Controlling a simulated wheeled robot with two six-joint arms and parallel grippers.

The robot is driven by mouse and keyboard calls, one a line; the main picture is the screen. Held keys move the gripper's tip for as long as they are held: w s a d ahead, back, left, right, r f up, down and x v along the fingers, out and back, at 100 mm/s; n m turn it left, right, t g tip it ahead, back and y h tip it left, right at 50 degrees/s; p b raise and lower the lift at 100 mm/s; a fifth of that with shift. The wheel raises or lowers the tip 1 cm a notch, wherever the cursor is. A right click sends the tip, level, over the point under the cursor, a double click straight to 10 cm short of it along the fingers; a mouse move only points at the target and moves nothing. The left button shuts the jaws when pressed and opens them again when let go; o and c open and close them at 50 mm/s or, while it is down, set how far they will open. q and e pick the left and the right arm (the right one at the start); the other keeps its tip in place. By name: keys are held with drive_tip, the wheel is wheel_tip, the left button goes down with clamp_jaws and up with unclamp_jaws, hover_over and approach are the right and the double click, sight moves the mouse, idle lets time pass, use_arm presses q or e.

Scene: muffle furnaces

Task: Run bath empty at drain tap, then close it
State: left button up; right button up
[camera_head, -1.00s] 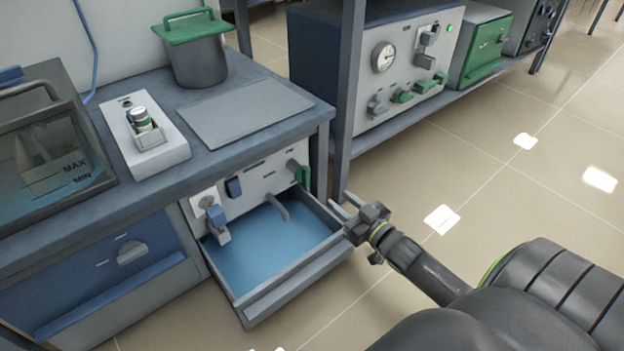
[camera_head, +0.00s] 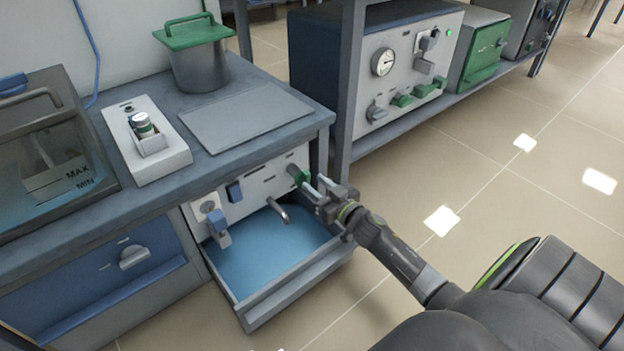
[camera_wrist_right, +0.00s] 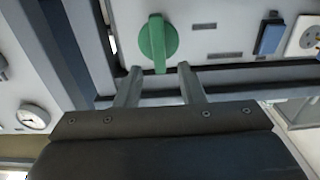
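The bath (camera_head: 62,140) is a clear-walled tank with MAX and MIN marks on the bench at left, with bluish liquid low in it. On the panel below the bench is a green tap handle (camera_head: 299,175); in the right wrist view the handle (camera_wrist_right: 158,42) points down towards my gripper. A grey spout (camera_head: 278,210) sticks out over an open drawer-like tray (camera_head: 292,287) with a blue, water-like surface. No stream shows clearly. My right gripper (camera_head: 315,187) is open and empty, its fingers (camera_wrist_right: 160,76) just short of the handle, one either side. My left gripper is out of view.
A bench leg (camera_head: 345,90) stands close behind my right gripper. A lidded pot (camera_head: 197,62) and a flat plate (camera_head: 246,117) are on the bench. Floor at right is clear.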

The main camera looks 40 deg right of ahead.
drive_tip(key=shift+w+a, duration=0.1)
drive_tip(key=shift+w, duration=1.1)
drive_tip(key=shift+c, duration=0.2)
clamp_jaws()
